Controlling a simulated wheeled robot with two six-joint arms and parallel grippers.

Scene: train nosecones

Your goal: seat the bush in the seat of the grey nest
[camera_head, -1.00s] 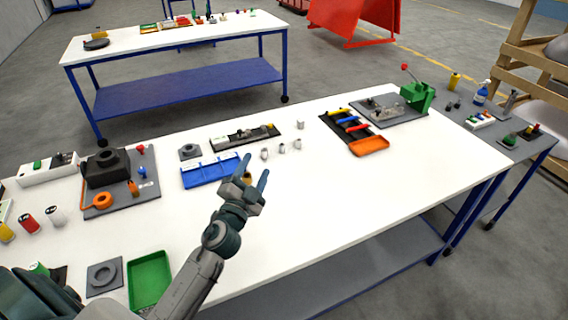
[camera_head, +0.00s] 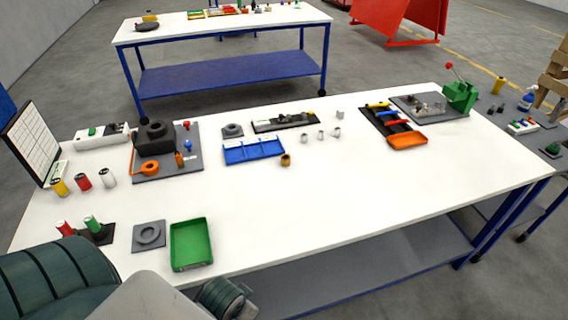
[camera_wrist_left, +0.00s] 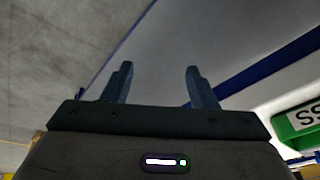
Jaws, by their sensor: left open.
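A small brown-bronze ring-like piece, which looks like the bush (camera_head: 286,160), stands on the white table just right of the front of the blue tray. Two grey pieces could be the grey nest: a small grey block with a round top (camera_head: 232,130) behind the blue tray, and a flat grey square with a raised ring (camera_head: 149,235) left of the green tray. I cannot tell which one is meant. My left gripper (camera_wrist_left: 160,76) is open and empty in the left wrist view, away from the bush. Its fingers do not show in the head view. My right gripper is not in view.
The blue tray (camera_head: 254,153), green tray (camera_head: 190,245), orange tray (camera_head: 407,141) and a dark fixture (camera_head: 155,135) stand on the white table (camera_head: 340,210). Several small light cylinders stand right of the bush. The table's middle front is clear.

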